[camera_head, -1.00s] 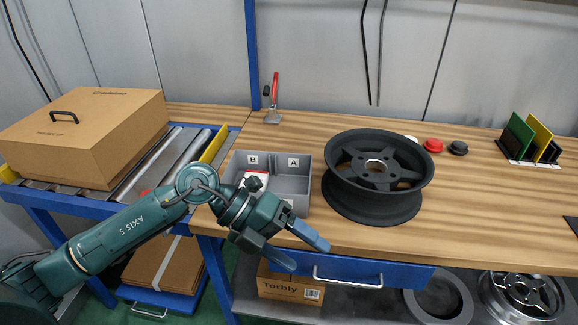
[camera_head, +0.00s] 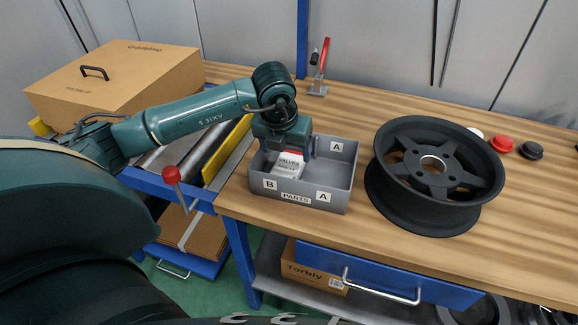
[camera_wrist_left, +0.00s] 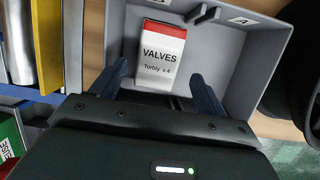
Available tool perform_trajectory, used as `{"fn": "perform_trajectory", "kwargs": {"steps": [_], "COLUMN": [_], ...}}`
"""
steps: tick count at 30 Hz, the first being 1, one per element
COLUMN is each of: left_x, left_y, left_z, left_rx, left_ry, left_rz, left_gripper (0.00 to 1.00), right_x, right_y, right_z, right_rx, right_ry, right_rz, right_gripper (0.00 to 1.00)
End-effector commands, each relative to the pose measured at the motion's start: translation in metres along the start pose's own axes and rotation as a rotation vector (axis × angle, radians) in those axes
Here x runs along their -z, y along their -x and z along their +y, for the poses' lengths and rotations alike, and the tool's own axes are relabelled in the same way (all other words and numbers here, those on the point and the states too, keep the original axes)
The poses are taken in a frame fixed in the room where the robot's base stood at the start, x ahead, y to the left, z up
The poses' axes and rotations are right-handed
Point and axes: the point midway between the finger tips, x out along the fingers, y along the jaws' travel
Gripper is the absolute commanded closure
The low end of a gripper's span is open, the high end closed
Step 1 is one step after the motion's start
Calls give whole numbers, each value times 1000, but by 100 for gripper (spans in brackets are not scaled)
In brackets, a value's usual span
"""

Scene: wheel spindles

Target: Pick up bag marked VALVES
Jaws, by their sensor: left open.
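The bag marked VALVES (camera_head: 288,165) is white with a red top band and lies in the grey parts bin (camera_head: 339,192), on its B side. It also shows in the left wrist view (camera_wrist_left: 161,55), label facing the camera. My left gripper (camera_head: 288,150) is over the bin, pointing down, and partly covers the bag in the head view. In the left wrist view its two blue fingers (camera_wrist_left: 158,85) are apart, one on each side of the bag's lower part. I cannot tell whether they touch it. My right gripper is not in view.
A black wheel (camera_head: 432,170) lies on the wooden bench right of the bin. A cardboard box (camera_head: 115,80) sits on the roller conveyor to the left. A red-handled clamp (camera_head: 320,70) stands behind the bin. The bin walls surround the gripper closely.

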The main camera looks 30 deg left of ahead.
Motion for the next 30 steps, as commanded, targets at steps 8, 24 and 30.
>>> {"fn": "perform_trajectory", "kwargs": {"steps": [8,24,30], "left_x": [3,4,4], "left_y": [-26,-58,-57], "left_z": [1,1,1], "left_rx": [0,2,2], "left_ry": [-1,-2,-1], "left_rz": [3,-1,-1], "left_gripper": [25,29,45], "right_x": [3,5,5], "right_y": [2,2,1], "right_z": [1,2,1], "right_rx": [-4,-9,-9], "right_ry": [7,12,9], "right_rz": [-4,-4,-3], "right_gripper": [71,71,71]}}
